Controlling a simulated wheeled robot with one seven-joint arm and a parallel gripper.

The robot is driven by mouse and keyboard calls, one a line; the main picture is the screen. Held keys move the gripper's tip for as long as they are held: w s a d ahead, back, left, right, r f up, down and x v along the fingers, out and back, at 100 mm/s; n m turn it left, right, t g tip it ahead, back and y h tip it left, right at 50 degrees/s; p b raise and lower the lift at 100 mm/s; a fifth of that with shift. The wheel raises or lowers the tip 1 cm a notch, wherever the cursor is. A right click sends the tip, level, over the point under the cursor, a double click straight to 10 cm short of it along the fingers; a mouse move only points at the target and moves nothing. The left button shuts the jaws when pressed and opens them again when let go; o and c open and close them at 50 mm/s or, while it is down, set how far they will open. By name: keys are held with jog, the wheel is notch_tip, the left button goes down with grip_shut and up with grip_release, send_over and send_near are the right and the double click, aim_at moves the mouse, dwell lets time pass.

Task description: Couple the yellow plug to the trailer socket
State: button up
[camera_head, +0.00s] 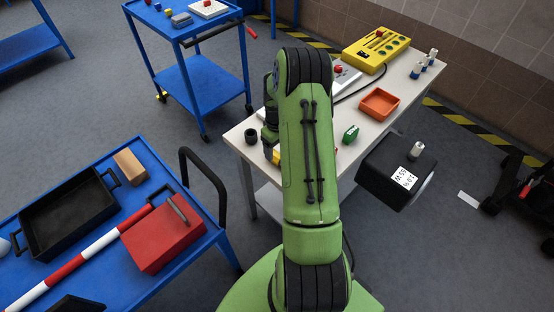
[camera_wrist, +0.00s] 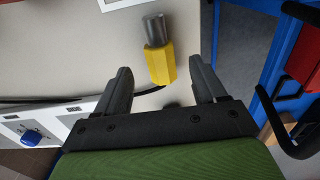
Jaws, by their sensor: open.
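The yellow plug (camera_wrist: 161,64), with a grey metal cylindrical end, lies on the pale tabletop in the wrist view. A black cable runs left from near its lower end. In the head view only a bit of yellow (camera_head: 276,155) shows beside my arm. My gripper (camera_wrist: 160,70) is open, its two fingers on either side of the plug's lower part in the picture, with visible gaps and no clear contact. In the head view my gripper (camera_head: 269,133) is partly hidden behind my green arm. I cannot identify the trailer socket for certain.
The white table (camera_head: 400,88) also holds a yellow case (camera_head: 376,48), an orange tray (camera_head: 380,103), a green item (camera_head: 351,134) and a dark cup (camera_head: 251,136). A white panel with a blue knob (camera_wrist: 31,138) is near my left finger. Blue carts stand left.

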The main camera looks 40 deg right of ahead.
aim_at(277, 155)
notch_tip(277, 155, down, 4)
jog(key=shift+w+f+b, duration=0.1)
jog(key=shift+f+b, duration=0.1)
jog(key=shift+b, duration=0.2)
jog(key=shift+r, duration=0.1)
jog(key=c, duration=1.2)
jog(key=shift+o, duration=0.2)
jog(key=shift+r, duration=0.1)
